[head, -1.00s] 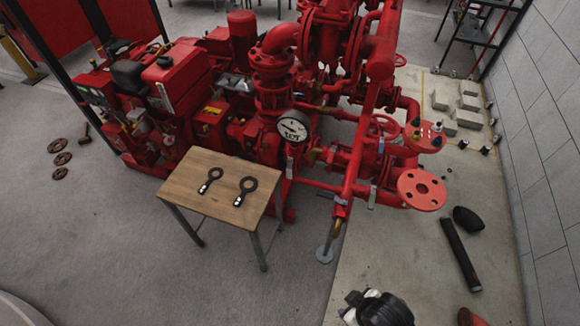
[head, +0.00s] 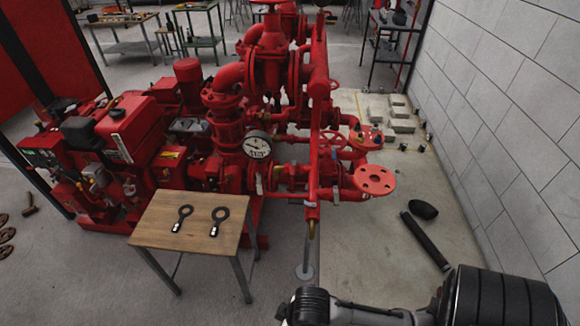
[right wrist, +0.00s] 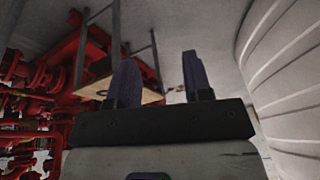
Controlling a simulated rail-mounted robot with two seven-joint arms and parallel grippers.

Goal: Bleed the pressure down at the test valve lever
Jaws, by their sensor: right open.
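The red pumpset (head: 225,110) fills the middle of the head view. A round white pressure gauge (head: 257,146) faces me on it. Small grey levers hang on its pipework, one below the gauge (head: 259,185) and one farther right (head: 336,194); I cannot tell which is the test valve lever. A brass-coloured pipe end (head: 311,230) points down at the front. My right arm enters at the lower right of the head view. In the right wrist view my right gripper (right wrist: 160,80) is open, with nothing between its fingers, away from the pumpset. My left gripper is out of view.
A small wooden table (head: 160,235) with two dark ring-ended tools (head: 181,218) (head: 219,220) stands in front of the pumpset. A red flange (head: 374,180) juts out right. A black tube (head: 425,240) lies on the floor. A block wall (head: 510,130) bounds the right.

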